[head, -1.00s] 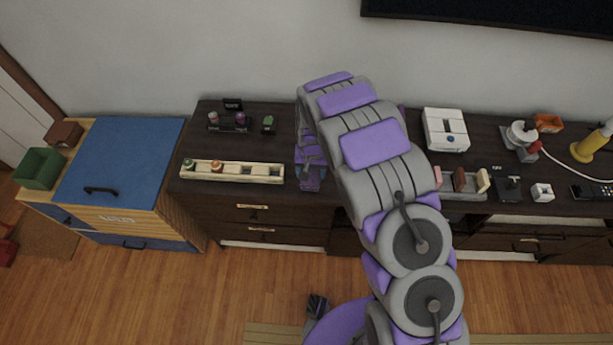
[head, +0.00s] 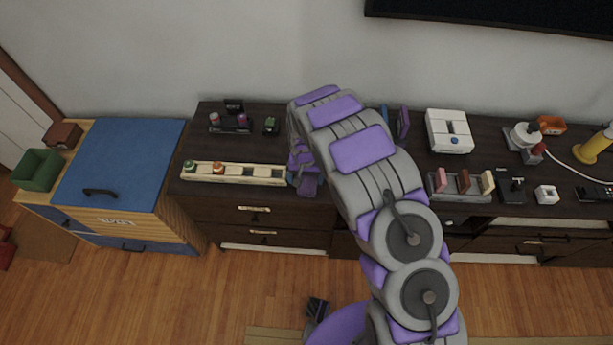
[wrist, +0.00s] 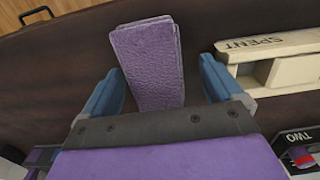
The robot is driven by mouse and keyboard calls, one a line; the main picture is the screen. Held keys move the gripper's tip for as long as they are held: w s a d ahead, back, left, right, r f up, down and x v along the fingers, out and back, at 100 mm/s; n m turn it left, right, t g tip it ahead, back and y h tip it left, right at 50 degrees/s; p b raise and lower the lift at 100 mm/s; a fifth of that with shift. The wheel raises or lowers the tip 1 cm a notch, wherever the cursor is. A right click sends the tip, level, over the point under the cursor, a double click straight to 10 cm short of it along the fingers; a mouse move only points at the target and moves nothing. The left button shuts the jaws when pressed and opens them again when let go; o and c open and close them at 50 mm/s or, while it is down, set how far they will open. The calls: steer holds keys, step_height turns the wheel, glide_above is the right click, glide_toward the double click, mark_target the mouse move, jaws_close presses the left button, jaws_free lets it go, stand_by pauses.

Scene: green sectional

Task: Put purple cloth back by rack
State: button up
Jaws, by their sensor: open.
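The purple cloth (wrist: 150,62) shows in the wrist view as a folded, textured strip on the dark top. It lies between the two blue fingers of my gripper (wrist: 160,88), with its near end hidden by the gripper body. In the head view my gripper (head: 306,180) is low at the dresser's front edge, beside the right end of a cream rack (head: 235,173). The rack's end, marked SPENT, also shows in the wrist view (wrist: 285,50).
A tray of pink, brown and cream blocks (head: 462,199) stands right of my arm. A small dark stand (head: 230,124) sits behind the cream rack. A purple upright piece (head: 403,125) and a white box (head: 449,131) stand at the back. The blue-topped cabinet (head: 120,165) is at left.

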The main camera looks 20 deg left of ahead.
mark_target(306, 178)
steer(key=shift+a+f, duration=0.1)
steer(key=shift+a, duration=0.55)
steer(key=shift+d+r, duration=0.25)
steer(key=shift+d, duration=0.55)
steer(key=shift+a+r, duration=0.25)
steer(key=shift+r, duration=0.1)
step_height(306, 178, up, 10)
steer(key=p, duration=0.3)
steer(key=s+d+r+m, duration=0.1)
steer(key=s+d+r, duration=0.3)
steer(key=d+r, duration=0.6)
steer(key=s+d+r+m, duration=0.1)
steer(key=s+d+r, duration=0.3)
steer(key=d+r, duration=0.6)
steer(key=s+d+r, duration=0.2)
steer(key=s+d, duration=0.1)
steer(key=s, duration=0.5)
steer(key=s+d+r+g, duration=0.1)
steer(key=s+d, duration=0.3)
steer(key=s, duration=0.5)
steer(key=s+d+r, duration=0.3)
steer(key=s, duration=0.5)
steer(key=shift+s+d+m+g, duration=0.2)
steer(key=shift+d+m+g, duration=0.1)
steer(key=shift+d+g, duration=0.1)
